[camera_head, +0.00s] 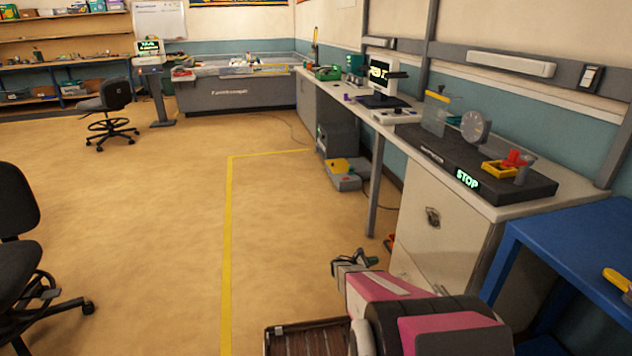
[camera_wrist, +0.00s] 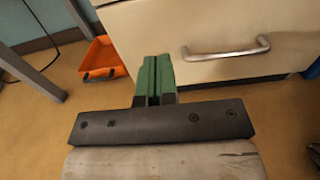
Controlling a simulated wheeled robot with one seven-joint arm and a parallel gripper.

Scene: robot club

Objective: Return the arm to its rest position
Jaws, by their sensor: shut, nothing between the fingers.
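My gripper (camera_head: 354,257) is at the end of my pink and black arm, low at the bottom middle of the head view, left of the workbench cabinet (camera_head: 437,240). In the wrist view my gripper (camera_wrist: 155,62) shows two green fingers pressed together with nothing between them. The fingers point toward the cream cabinet front with a metal handle (camera_wrist: 225,50). I cannot tell the exact gap between the fingertips and the cabinet.
An orange bin (camera_wrist: 103,58) sits on the floor by the cabinet. A blue table (camera_head: 575,232) stands at the right. Office chairs stand at the left (camera_head: 18,245) and farther back (camera_head: 112,98). The floor left of my arm is clear, crossed by a yellow line (camera_head: 228,220).

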